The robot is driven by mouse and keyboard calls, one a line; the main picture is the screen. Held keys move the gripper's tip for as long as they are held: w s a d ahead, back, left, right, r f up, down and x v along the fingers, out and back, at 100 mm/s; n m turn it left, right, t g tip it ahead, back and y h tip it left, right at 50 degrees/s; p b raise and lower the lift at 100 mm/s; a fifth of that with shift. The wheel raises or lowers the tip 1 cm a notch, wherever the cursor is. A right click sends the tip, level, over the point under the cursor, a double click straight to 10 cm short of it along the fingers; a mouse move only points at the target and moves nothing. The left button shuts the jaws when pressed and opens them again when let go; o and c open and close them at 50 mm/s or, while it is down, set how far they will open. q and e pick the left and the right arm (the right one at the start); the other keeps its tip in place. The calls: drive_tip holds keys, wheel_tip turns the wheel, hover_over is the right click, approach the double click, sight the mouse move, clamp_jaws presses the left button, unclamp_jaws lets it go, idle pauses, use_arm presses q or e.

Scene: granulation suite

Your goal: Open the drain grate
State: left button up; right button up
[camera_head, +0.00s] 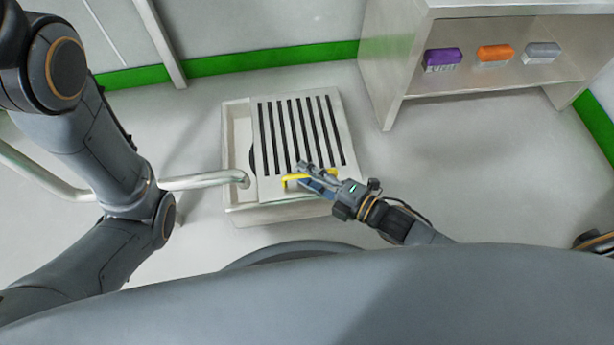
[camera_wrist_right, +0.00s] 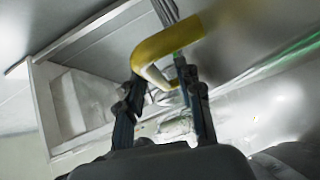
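The drain grate (camera_head: 265,130) is a pale slotted metal plate over a square drain basin (camera_head: 237,107). It sits toward the right of the basin. A strip at the left is uncovered, with part of a dark hole showing. A yellow handle (camera_head: 292,179) stands on the grate's near edge; it looms large in the right wrist view (camera_wrist_right: 165,42). My right gripper (camera_head: 308,175) is at the handle. In the wrist view its fingers (camera_wrist_right: 162,75) are apart, with the handle at and between their tips; firm contact cannot be told. My left gripper is out of view.
A pale pipe (camera_head: 205,180) runs from the left to the basin's left edge. A metal shelf unit (camera_head: 390,50) at upper right holds a purple (camera_head: 443,57), an orange (camera_head: 495,52) and a grey item (camera_head: 541,50). Floor right of the basin is clear.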

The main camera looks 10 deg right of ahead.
drive_tip(key=shift+w+a, duration=0.2)
drive_tip(key=shift+a, duration=0.05)
clamp_jaws()
